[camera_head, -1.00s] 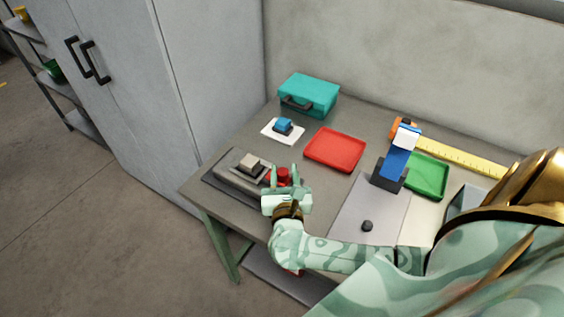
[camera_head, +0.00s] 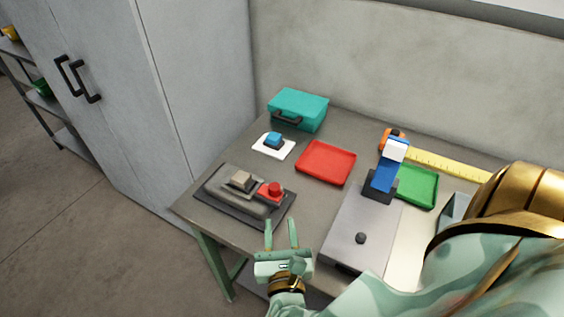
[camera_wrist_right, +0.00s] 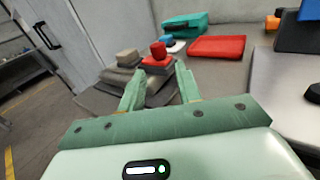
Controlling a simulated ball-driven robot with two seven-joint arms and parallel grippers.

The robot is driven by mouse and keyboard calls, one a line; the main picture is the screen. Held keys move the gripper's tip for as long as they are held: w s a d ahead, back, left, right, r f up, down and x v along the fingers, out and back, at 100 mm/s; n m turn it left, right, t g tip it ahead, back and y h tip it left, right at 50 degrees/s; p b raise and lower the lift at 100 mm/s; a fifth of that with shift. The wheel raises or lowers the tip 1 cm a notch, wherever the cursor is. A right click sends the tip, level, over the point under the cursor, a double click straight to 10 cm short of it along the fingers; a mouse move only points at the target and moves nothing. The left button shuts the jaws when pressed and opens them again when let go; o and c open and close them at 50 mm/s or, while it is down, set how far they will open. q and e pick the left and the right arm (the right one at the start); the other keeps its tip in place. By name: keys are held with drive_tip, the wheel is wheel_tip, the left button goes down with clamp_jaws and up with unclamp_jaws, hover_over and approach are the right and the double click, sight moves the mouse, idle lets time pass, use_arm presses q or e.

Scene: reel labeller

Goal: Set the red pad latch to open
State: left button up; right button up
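The red pad latch (camera_head: 270,190) is a small red block with a raised knob, at the right end of a dark grey base (camera_head: 215,200) on the table's left front. A beige block (camera_head: 241,179) sits beside it on the same base. In the right wrist view the red latch (camera_wrist_right: 157,53) shows beyond the fingers. I cannot tell its setting. My right gripper (camera_head: 281,226) is open and empty, in front of the latch and apart from it. Its two fingers also show in the right wrist view (camera_wrist_right: 159,88). My left gripper is not in view.
A red tray (camera_head: 326,162), a teal case (camera_head: 299,110) and a blue block on a white pad (camera_head: 273,145) stand behind the base. A grey plate with a blue-and-white upright (camera_head: 385,170) is to the right, beside a green tray (camera_head: 417,187). A tall cabinet (camera_head: 160,90) stands left.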

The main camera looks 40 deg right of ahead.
drive_tip(key=shift+v, duration=2.35)
